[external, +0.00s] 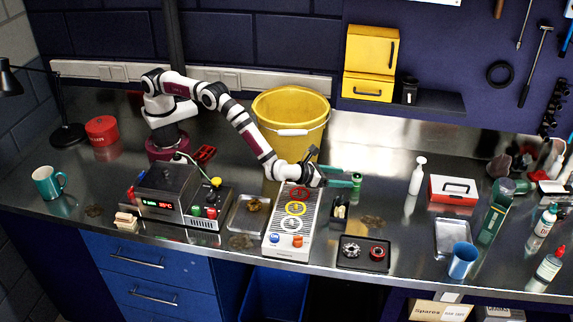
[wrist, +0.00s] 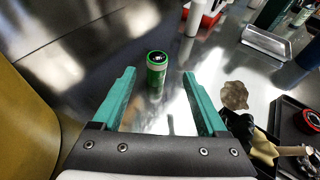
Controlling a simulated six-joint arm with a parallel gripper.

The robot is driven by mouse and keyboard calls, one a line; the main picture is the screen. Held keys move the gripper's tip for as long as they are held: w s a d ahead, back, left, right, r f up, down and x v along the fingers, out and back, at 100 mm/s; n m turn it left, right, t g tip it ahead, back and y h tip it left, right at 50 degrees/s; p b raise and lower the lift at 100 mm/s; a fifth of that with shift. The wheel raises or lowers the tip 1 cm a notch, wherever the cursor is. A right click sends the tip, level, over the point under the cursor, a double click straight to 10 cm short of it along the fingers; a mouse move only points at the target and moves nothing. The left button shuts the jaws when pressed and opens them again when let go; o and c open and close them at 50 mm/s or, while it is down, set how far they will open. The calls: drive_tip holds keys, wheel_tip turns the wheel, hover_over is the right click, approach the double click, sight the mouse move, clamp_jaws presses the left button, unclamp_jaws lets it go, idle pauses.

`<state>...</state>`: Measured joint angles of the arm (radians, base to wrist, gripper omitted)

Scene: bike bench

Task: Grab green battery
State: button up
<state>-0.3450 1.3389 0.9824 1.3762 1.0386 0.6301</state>
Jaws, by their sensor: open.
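The green battery (wrist: 156,68) stands upright on the metal bench in the wrist view, ahead of my gripper and roughly centred between the jaws. It has a dark top with a pale centre and a lighter band below it. In the external view the battery (external: 357,181) shows just beyond the fingertips. My gripper (external: 352,180) has teal fingers and is open and empty. In the wrist view my gripper (wrist: 158,75) spreads its fingers left and right, with the battery a little beyond or level with the tips. The exact gap is hard to tell.
A yellow bucket (external: 291,115) stands close on the left of my gripper. A holder with dark and yellow items (external: 340,209) and a black tray (external: 363,254) lie nearer the front edge. A white bottle (external: 417,176) stands to the right. Bare bench lies behind the battery.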

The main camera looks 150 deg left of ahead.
sight(356, 182)
drive_tip(key=x, duration=0.4)
drive_tip(key=shift+s+a, duration=0.1)
drive_tip(key=shift+a, duration=0.3)
clamp_jaws()
